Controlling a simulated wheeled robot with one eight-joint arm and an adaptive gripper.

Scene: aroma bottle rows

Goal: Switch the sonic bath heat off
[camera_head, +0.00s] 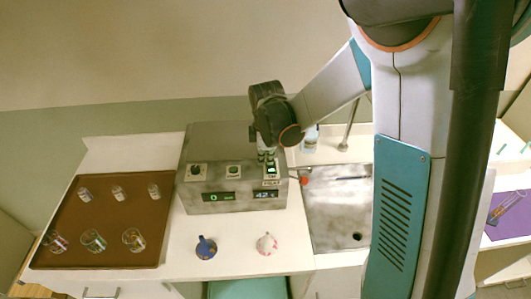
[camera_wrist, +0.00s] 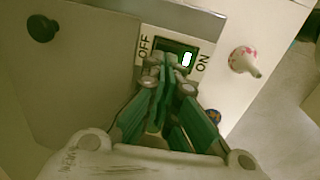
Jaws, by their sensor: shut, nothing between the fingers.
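The sonic bath (camera_head: 225,145) is a grey metal box in the middle of the counter. Its heat switch (camera_head: 271,169), a green rocker on a pale plate, sits at the right of the front panel. In the wrist view the switch (camera_wrist: 187,59) lies between the labels OFF, at left, and ON, at right, with a white mark near ON. My gripper (camera_head: 266,156) is shut and empty, just at the switch. In the wrist view its green fingertips (camera_wrist: 170,82) cover part of the rocker; whether they touch it I cannot tell.
Left of the bath, a brown tray (camera_head: 100,258) holds several small glass vessels. A blue stopper (camera_head: 206,247) and a white-pink one (camera_head: 266,244) stand in front. A sink (camera_head: 338,225) with a tap is at right. The panel has another knob (camera_head: 195,171) and lit displays (camera_head: 222,197).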

